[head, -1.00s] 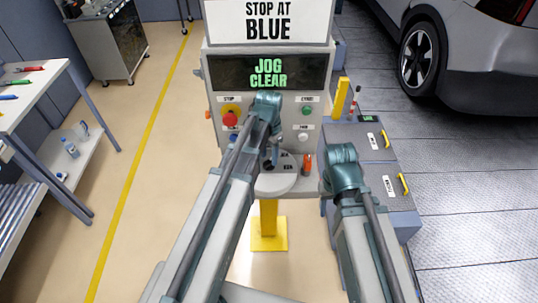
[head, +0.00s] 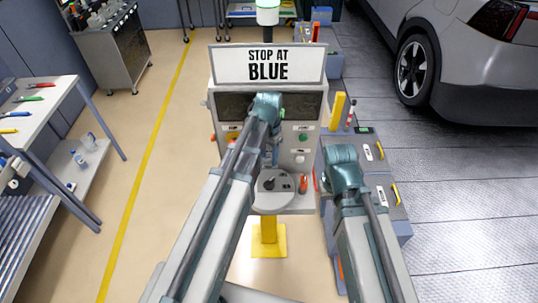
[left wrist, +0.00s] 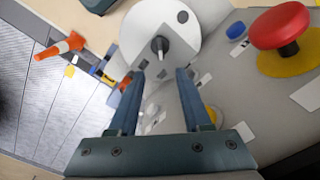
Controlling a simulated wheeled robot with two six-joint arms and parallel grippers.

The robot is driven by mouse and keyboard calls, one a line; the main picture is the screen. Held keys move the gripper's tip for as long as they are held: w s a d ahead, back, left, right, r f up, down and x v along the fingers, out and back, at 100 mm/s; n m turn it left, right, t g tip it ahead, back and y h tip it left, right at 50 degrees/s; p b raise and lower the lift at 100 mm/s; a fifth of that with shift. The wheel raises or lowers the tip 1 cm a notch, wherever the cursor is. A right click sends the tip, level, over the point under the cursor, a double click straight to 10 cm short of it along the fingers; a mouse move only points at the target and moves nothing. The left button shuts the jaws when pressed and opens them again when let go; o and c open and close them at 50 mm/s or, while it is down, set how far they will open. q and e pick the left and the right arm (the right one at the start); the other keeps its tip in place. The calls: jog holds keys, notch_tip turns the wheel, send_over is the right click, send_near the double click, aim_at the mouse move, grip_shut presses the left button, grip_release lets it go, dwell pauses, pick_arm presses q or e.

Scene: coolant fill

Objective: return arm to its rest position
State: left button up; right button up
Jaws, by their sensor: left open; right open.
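My left arm reaches over the control console (head: 318,97) in the head view. Its gripper (head: 273,158) points down above the round grey dial plate (head: 268,200). In the left wrist view the left gripper (left wrist: 163,70) has its fingers apart with nothing held between them. The dial's black knob (left wrist: 159,46) lies beyond the fingertips; the exact gap is unclear. My right arm reaches forward at the right, its teal wrist in front of the grey cabinet; its fingers are hidden.
A "STOP AT BLUE" sign (head: 268,65) tops the console above a dark display (head: 236,107). A red mushroom button (left wrist: 280,25) sits beside the dial. A grey cabinet (head: 365,140) stands right of the console, and a worktable (head: 45,110) stands left. Open floor lies between.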

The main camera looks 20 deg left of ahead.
pick_arm(q)
jog(key=shift+f, duration=0.1)
dwell(0.3)
jog(key=s+d+f+n+b, duration=0.1)
jog(key=s+d+f+b, duration=0.4)
jog(key=s+f+b, duration=0.2)
jog(key=s+d+f+n+y+b, duration=0.1)
jog(key=s+d+f+b, duration=0.4)
jog(key=s+f+b, duration=0.2)
jog(key=shift+s+d+f+b, duration=0.25)
jog(key=shift+s+b, duration=0.1)
jog(key=shift+s, duration=0.1)
